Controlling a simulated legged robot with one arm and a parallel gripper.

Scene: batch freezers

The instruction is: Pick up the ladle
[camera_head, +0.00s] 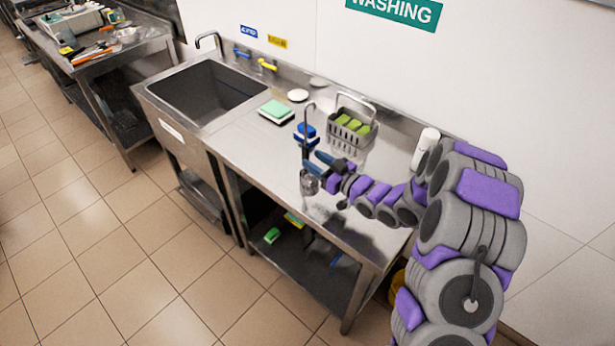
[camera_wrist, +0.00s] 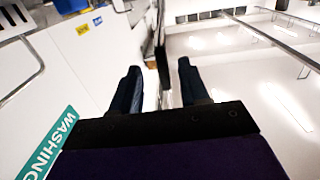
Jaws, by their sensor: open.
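The ladle (camera_head: 306,132) is upright over the steel counter, with a thin dark handle hooked at the top and a shiny metal bowl (camera_head: 309,184) at the bottom. My gripper (camera_head: 317,162) is at the lower part of the handle, with dark blue fingers pointing left. In the wrist view my gripper (camera_wrist: 159,68) is open, its two fingers apart. The ladle handle (camera_wrist: 161,45) appears there as a dark strip in line with the gap between them. I cannot tell whether the handle is fully between the fingers. Nothing is clamped.
Behind the ladle stand a blue item (camera_head: 305,131) and a grey basket (camera_head: 349,133) with green sponges. A white bottle (camera_head: 425,147) stands close to my arm. The wall (camera_head: 460,80) bounds the back.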

